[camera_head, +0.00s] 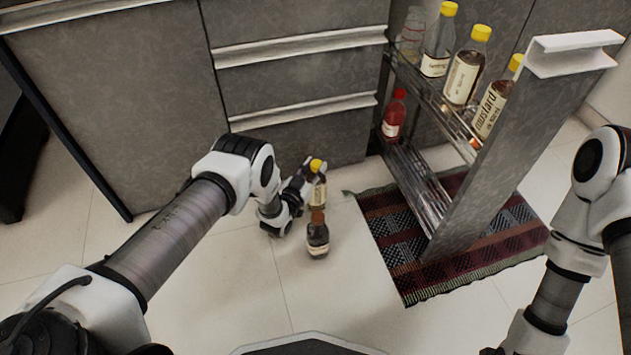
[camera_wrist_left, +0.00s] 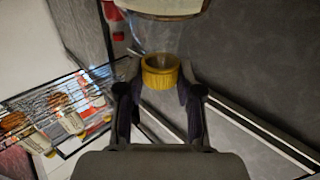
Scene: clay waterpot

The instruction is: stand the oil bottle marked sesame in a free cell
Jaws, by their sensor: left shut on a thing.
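My left gripper (camera_head: 300,188) is shut on a small bottle (camera_head: 318,192) with a yellow cap, a clear body and a pale label. In the left wrist view my left gripper (camera_wrist_left: 158,103) has a finger on each side of its neck, by the yellow cap (camera_wrist_left: 160,71). I cannot read its label or tell whether it touches the floor. A dark bottle (camera_head: 318,240) with a brown cap stands on the floor just in front of it. The pull-out rack (camera_head: 425,195) stands open at the right. The word sesame is not readable on any bottle.
Several yellow-capped bottles, one marked mustard (camera_head: 490,110), stand on the rack's upper level. A red bottle (camera_head: 394,116) is at its left side, lower down. A patterned rug (camera_head: 400,260) lies under the rack. Closed drawers (camera_head: 295,85) are behind. The front floor is clear.

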